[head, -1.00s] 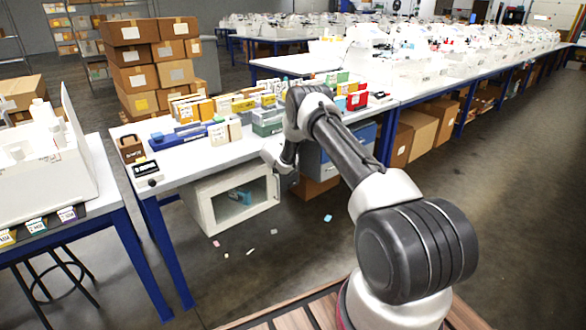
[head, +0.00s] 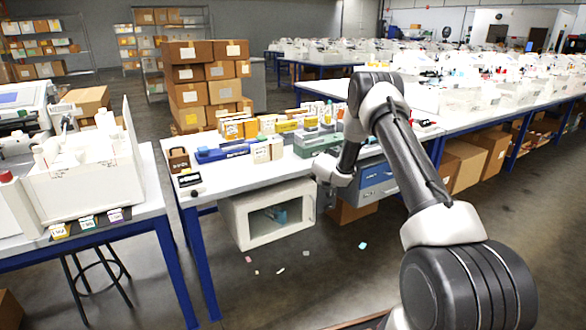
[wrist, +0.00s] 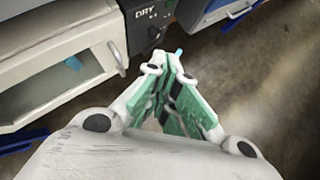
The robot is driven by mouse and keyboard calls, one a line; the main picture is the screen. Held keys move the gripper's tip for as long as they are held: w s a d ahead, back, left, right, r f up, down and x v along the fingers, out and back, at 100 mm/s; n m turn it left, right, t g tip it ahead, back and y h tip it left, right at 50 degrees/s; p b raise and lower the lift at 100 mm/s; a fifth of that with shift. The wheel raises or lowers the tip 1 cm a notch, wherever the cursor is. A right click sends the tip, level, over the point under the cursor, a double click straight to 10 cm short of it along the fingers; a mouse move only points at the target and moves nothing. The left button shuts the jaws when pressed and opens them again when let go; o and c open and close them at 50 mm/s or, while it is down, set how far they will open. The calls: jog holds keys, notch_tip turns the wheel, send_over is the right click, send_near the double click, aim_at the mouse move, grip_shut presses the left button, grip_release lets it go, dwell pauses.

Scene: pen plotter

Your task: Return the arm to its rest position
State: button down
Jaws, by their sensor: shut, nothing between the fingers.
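My arm (head: 405,150) reaches up from the lower right in the head view and bends down at its elbow in front of the work table. Its wrist end (head: 335,172) hangs by the table's front edge, near the white cabinet with a window. The fingers are too small to make out there. In the wrist view my gripper (wrist: 172,70) is shut and empty, its green-padded fingers meeting at the tips. It points toward the floor beside a dark panel marked "DRY" (wrist: 150,18).
The work table (head: 235,178) holds boxes and card files (head: 240,128). The white cabinet (head: 270,215) and a blue drawer unit (head: 376,175) stand below it. A second table with a white bin (head: 85,180) is at left. Small scraps lie on otherwise open floor.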

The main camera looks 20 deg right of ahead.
jog(key=s+d+r+m+g+h, duration=0.1)
jog(key=s+d+m+g+h, duration=0.2)
jog(key=s+d+m, duration=0.55)
jog(key=s+d+r+m+g, duration=0.2)
jog(key=s+r+m+g, duration=0.3)
jog(key=s+r+m, duration=1)
jog(key=s+a+r+m+t+y, duration=0.1)
jog(key=s+a+r+m+y, duration=0.1)
jog(key=s+a+r, duration=0.4)
jog(key=s+a+r+m+t+y, duration=0.2)
jog(key=s+a+r, duration=0.4)
jog(key=s, duration=1)
jog(key=s+a+r+m+t+y, duration=0.1)
jog(key=s+a+r+m+y, duration=0.1)
jog(key=s+a+r, duration=0.5)
jog(key=s+r+y, duration=0.1)
jog(key=s+r, duration=0.1)
jog(key=s, duration=0.3)
jog(key=shift+r+t+y, duration=0.15)
jog(key=shift+t+y, duration=0.15)
